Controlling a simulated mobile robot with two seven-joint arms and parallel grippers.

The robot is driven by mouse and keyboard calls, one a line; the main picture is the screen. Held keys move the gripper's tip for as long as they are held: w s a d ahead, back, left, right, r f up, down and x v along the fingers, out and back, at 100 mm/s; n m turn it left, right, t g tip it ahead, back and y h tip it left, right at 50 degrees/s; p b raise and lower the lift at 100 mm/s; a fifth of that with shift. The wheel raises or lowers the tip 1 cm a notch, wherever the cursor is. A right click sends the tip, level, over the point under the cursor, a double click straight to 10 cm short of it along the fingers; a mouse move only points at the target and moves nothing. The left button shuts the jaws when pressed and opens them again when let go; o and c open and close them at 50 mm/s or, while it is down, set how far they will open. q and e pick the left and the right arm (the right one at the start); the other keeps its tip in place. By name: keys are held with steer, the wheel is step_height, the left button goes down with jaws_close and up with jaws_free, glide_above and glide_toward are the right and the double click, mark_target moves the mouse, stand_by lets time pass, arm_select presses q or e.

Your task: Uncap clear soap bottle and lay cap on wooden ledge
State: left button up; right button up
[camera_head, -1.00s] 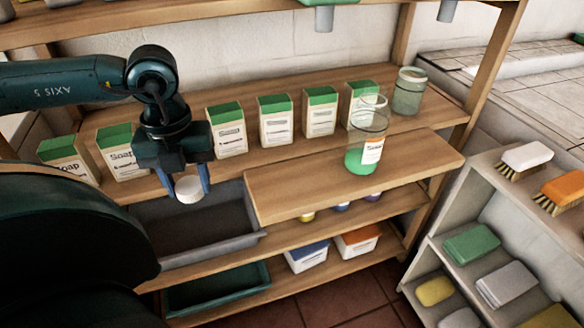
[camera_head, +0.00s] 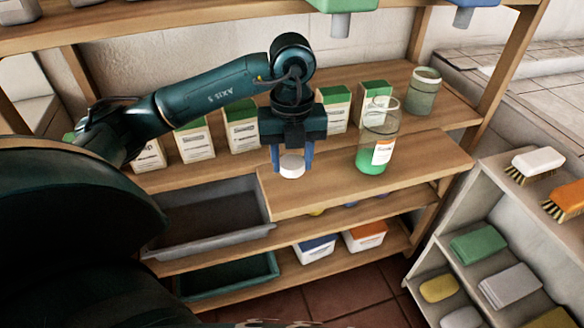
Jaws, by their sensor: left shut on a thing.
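The clear soap bottle (camera_head: 378,140) stands upright and uncapped on the wooden ledge (camera_head: 330,192), with green liquid at its bottom and a white label. My left gripper (camera_head: 291,165) is shut on the round white cap (camera_head: 292,167). It holds the cap over the left part of the ledge, left of the bottle and apart from it. I cannot tell whether the cap touches the wood. My right gripper is not in view.
Soap boxes (camera_head: 242,128) line the shelf behind, with a green-tinted jar (camera_head: 423,92) at its right. A grey basin (camera_head: 212,222) lies left of the ledge. Brushes (camera_head: 536,162) and sponges sit on a side rack at right. The ledge between cap and bottle is clear.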

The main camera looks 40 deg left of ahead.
mark_target(292, 162)
arm_select(q)
step_height(292, 162, down, 3)
steer(key=shift+f, duration=0.25)
steer(key=o, duration=0.6)
steer(key=shift+f+b, duration=0.15)
steer(key=shift+b, duration=0.2)
steer(key=o, duration=0.5)
